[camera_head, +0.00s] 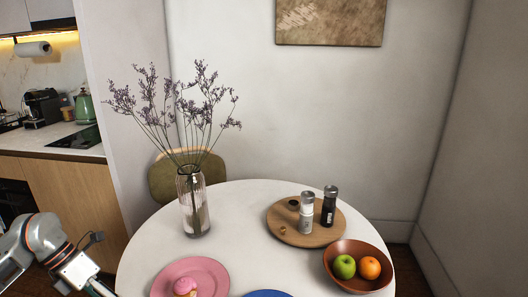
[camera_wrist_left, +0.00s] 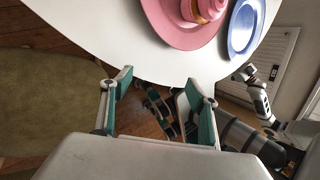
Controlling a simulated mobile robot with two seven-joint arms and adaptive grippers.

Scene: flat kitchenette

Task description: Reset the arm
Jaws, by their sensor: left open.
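My left arm enters the head view from the lower left, beside the round white table (camera_head: 250,200), and its gripper is mostly cut off by the bottom edge. In the left wrist view my left gripper (camera_wrist_left: 157,80) is open, with its teal-padded fingers spread apart and nothing between them. It is near the table's edge, with the wooden floor seen past the fingers. More of my own arm parts show in the left wrist view. A partly hidden dark and teal part there may be my right gripper, but its jaws are unclear.
A pink plate (camera_head: 209,270) with a pink-topped item and a blue plate (camera_head: 268,294) lie near the table's front. A glass vase (camera_head: 194,205) with flowers stands behind. A wooden tray (camera_head: 290,236) holds two shakers; a fruit bowl (camera_head: 350,280) is at right. A chair (camera_head: 165,180) stands behind.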

